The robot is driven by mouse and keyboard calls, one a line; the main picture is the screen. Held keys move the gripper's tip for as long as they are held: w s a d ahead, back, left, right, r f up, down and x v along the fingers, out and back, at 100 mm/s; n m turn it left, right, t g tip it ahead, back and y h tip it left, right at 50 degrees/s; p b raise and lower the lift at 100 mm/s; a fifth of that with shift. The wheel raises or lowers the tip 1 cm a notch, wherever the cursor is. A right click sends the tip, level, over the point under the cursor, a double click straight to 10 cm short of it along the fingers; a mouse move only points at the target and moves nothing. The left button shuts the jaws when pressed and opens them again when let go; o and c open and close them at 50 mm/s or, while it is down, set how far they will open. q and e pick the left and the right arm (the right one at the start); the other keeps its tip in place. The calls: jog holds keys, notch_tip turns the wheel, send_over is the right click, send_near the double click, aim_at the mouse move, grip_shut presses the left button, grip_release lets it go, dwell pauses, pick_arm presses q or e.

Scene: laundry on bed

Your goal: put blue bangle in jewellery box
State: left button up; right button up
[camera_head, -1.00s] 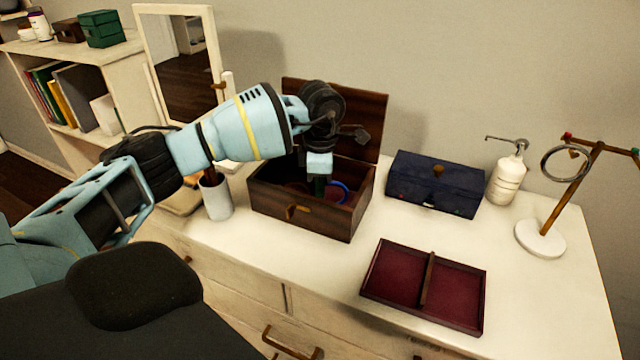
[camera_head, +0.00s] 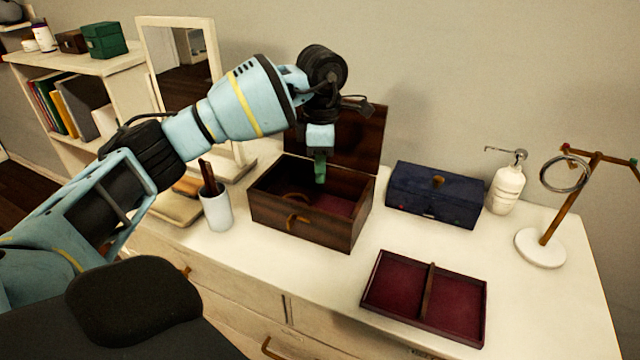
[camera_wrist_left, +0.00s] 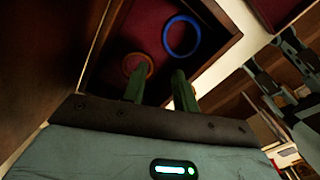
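The blue bangle (camera_wrist_left: 181,36) lies on the red lining inside the open wooden jewellery box (camera_head: 300,225); its bare wall also shows in the left wrist view (camera_wrist_left: 222,42). In the head view the bangle is hidden. My left gripper (camera_head: 320,172) is just above the box opening, near its back edge. In the left wrist view its two green fingers (camera_wrist_left: 158,88) are apart with nothing between them. The bangle lies beyond the fingertips, not touching them. An orange-brown bangle (camera_wrist_left: 138,66) lies beside the blue one. My right gripper is not in view.
A dark blue box (camera_head: 436,194), closed, stands right of the jewellery box. A red-lined divided tray (camera_head: 400,285) lies in front. A white cup (camera_head: 217,210) and mirror stand left. A pump bottle (camera_head: 506,188) and a stand with a ring (camera_head: 541,255) are right.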

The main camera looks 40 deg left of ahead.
pick_arm(q)
jog(key=shift+r, duration=2)
